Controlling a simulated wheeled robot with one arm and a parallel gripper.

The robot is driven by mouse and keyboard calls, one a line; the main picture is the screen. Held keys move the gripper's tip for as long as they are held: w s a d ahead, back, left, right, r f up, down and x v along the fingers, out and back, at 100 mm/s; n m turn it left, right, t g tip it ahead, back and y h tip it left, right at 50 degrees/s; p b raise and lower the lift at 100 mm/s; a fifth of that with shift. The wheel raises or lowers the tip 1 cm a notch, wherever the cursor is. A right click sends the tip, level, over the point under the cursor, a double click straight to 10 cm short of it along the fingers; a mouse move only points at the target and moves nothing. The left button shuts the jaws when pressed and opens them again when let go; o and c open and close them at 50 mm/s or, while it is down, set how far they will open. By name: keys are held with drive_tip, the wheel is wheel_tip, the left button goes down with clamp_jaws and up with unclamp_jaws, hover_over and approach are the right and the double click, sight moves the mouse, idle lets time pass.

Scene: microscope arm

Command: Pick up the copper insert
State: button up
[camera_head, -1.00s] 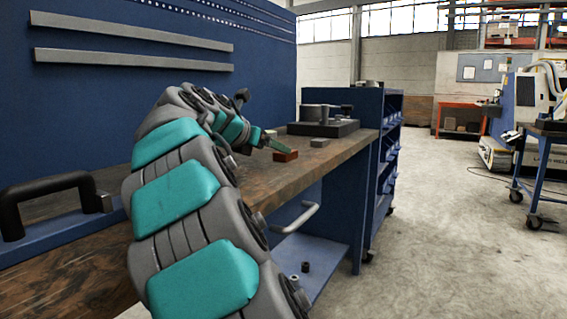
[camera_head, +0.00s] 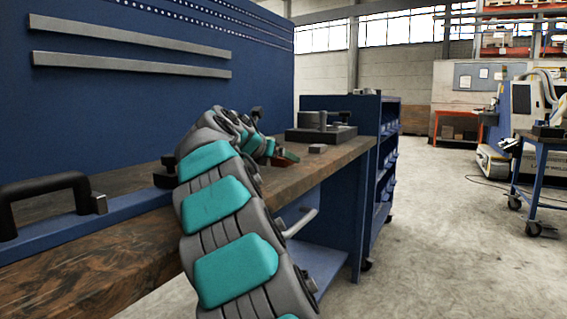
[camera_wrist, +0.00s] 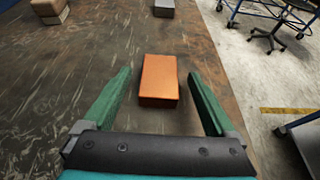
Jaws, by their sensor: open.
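The copper insert (camera_wrist: 160,78) is an orange-brown block lying on the worktop. In the wrist view it sits between and ahead of my open gripper (camera_wrist: 160,80), with a gap on each side to the green fingers. In the head view the insert (camera_head: 289,156) shows small on the bench, partly hidden by my gripper (camera_head: 272,150), which is beside it at the end of my arm.
The wooden worktop (camera_head: 320,166) carries a small grey block (camera_head: 317,148) and a dark fixture (camera_head: 320,134) farther back. In the wrist view a brown block (camera_wrist: 50,8) lies at upper left and a grey block (camera_wrist: 164,8) at the top. The worktop edge drops to the floor at right.

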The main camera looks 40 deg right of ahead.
drive_tip(key=shift+c, duration=0.3)
clamp_jaws()
idle(0.3)
idle(0.3)
